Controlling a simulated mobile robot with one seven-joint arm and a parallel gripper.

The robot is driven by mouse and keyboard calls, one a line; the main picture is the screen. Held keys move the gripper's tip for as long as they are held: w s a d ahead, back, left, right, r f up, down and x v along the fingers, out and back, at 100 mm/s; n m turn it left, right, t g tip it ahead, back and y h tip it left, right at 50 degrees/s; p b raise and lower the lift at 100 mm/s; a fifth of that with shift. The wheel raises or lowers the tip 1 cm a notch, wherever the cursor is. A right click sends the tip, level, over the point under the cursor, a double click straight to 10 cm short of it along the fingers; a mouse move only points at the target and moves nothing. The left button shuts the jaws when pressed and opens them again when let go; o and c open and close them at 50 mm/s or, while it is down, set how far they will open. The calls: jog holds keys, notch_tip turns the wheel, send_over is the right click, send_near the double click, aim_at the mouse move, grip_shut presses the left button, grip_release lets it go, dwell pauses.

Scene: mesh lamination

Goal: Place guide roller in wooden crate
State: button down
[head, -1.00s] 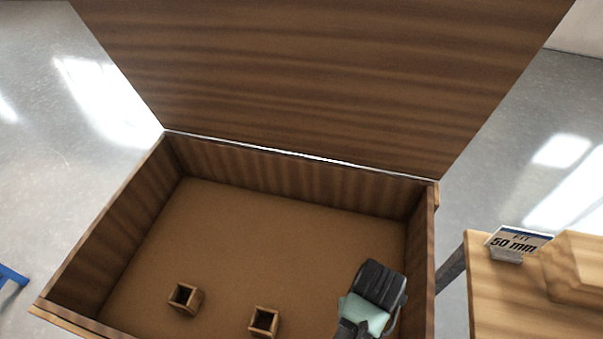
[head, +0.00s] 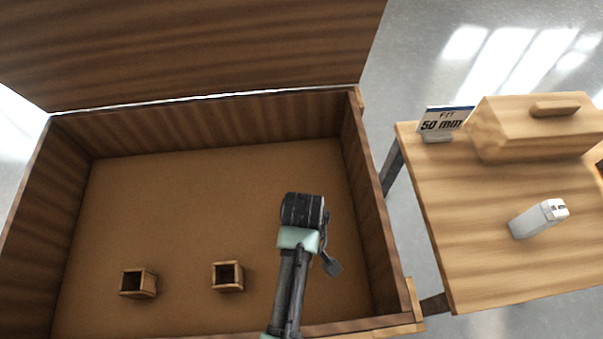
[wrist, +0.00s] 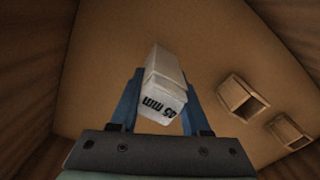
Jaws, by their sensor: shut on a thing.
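My gripper (wrist: 159,78) is shut on a white roller-like block (wrist: 164,88) marked "45 mm", which lies between its two blue fingers in the wrist view. In the head view my arm's end is over the right part of the open wooden crate (head: 225,118); the fingers and the held block are hidden below it. The crate floor shows behind the block in the wrist view. I cannot tell how high the block is above the floor. A similar light grey-white piece (head: 538,218) lies on the wooden table at the right.
Two small hollow wooden blocks (head: 138,283) (head: 228,276) stand on the crate floor, left of my arm. The lid (head: 190,45) is raised at the back. The table (head: 470,250) holds a "FIT 50 mm" sign (head: 442,122) and a wooden box (head: 530,128).

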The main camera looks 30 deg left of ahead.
jog(key=shift+f+b, duration=0.35)
jog(key=shift+f, duration=1.35)
jog(key=shift+f, duration=0.15)
jog(key=shift+c, duration=1.9)
grip_release()
notch_tip(320, 180, up, 12)
jog(key=p, duration=0.2)
jog(key=shift+p, duration=0.4)
jog(key=shift+r, duration=0.2)
